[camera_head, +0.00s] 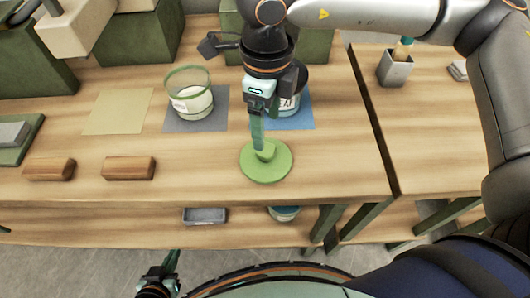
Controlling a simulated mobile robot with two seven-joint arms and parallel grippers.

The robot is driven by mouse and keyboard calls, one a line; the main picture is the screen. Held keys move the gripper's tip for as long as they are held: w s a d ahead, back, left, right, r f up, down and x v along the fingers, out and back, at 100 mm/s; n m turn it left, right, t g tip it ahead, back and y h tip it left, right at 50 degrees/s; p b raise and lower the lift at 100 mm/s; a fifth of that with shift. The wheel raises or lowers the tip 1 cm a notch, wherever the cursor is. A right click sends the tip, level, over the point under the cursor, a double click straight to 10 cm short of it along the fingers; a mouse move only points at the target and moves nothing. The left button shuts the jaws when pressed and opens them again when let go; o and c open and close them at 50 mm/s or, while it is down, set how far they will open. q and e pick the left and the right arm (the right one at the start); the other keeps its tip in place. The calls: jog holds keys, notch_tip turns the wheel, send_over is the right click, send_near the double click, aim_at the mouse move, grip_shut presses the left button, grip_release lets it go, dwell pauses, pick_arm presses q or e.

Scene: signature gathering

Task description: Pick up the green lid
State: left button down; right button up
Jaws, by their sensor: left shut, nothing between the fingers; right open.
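The green lid (273,173) lies flat on the wooden table near its front edge, with a raised knob in its middle. My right gripper (262,146) reaches down over the lid, with its fingers at the knob. It is open. The fingers partly hide the knob, so I cannot tell whether they touch it. My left gripper (160,272) is shut and empty, low at the bottom of the view, in front of the table and away from the lid.
A glass jar (190,95) with a green rim stands on a grey mat (215,122). A second jar (288,104) on a blue mat (303,121) is partly hidden behind my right gripper. Two wooden blocks (129,168) (49,169) lie left of the lid.

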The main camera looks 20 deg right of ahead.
aim_at(266, 149)
notch_tip(266, 149, down, 7)
jog(key=shift+s+a+r+p, duration=0.1)
jog(key=shift+s+r+p, duration=0.05)
jog(key=shift+p, duration=0.25)
grip_shut()
dwell(0.5)
